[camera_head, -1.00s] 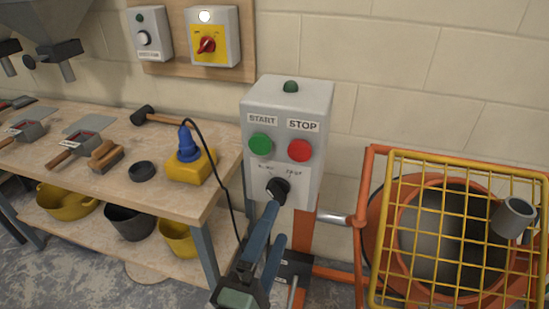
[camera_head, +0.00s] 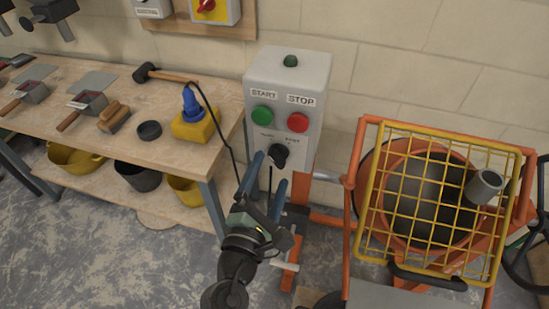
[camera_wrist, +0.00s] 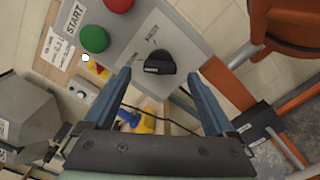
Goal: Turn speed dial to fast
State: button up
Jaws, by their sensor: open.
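The black speed dial (camera_head: 279,153) sits low on the front of a grey control box (camera_head: 286,90), under the green START button (camera_head: 262,116) and the red STOP button (camera_head: 297,122). Small labels, FAST at the right and a blurred one at the left, stand above the dial. My gripper (camera_head: 268,171) is open and empty, just in front of and below the dial. In the wrist view the dial (camera_wrist: 159,56) lies just beyond the two fingertips (camera_wrist: 158,76), apart from them. A pale mark shows on its lower edge; I cannot tell its exact setting.
An orange mixer with a yellow grid guard (camera_head: 440,200) stands to the right, a grey cup on the grid. A workbench (camera_head: 75,118) with trowels, a mallet and a blue plug on a yellow block is to the left. A dark cable hangs between bench and box.

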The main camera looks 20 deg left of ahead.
aim_at(275, 163)
jog(key=shift+w, duration=1.8)
jog(key=c, duration=1.4)
